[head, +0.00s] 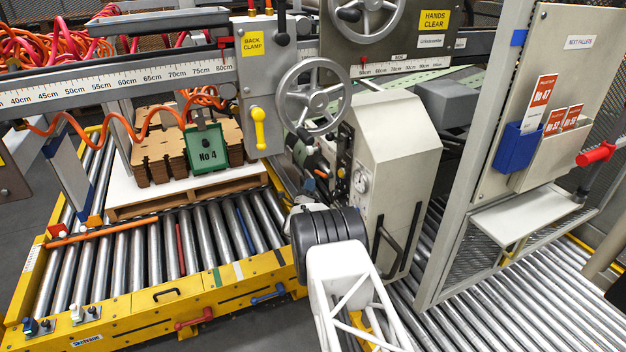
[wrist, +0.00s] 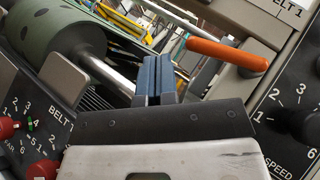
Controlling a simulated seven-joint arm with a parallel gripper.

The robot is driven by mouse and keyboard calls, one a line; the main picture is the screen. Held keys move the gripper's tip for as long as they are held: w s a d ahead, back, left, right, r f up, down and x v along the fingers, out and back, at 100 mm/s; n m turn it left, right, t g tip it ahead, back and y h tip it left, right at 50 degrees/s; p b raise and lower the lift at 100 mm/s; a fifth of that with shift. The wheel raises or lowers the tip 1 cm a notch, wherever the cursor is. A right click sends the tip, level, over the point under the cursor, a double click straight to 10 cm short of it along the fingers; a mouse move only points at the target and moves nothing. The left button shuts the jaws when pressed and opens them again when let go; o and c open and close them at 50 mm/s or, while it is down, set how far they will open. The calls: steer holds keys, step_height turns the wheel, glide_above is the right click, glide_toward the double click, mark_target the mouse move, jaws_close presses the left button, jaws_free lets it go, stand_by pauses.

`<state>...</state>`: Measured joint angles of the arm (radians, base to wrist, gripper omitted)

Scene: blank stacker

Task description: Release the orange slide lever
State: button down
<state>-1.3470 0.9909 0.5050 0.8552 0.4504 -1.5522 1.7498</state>
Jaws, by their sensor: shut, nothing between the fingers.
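The orange slide lever (wrist: 227,53) shows in the wrist view as a rounded orange bar, right of and a little above my fingertips. Its right end lies against a grey machine panel. My gripper (wrist: 157,62) has two blue fingers pressed together, shut and empty, with a visible gap between them and the lever in the picture. I cannot tell their depth relation. In the head view a small orange bit (head: 322,174) beside the grey machine may be the same lever, but it is too small to be sure. My fingers cannot be made out there.
In the wrist view, a dark dial panel labelled SPEED (wrist: 290,115) is at the right and a BELT 1 panel with red knobs (wrist: 35,130) at the left. A green roller (wrist: 55,35) is at upper left.

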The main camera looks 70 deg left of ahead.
steer(key=s+f, duration=0.3)
steer(key=f, duration=0.2)
steer(key=shift+s+d, duration=0.2)
steer(key=shift+s, duration=0.1)
steer(key=shift+f, duration=0.1)
stand_by(0.5)
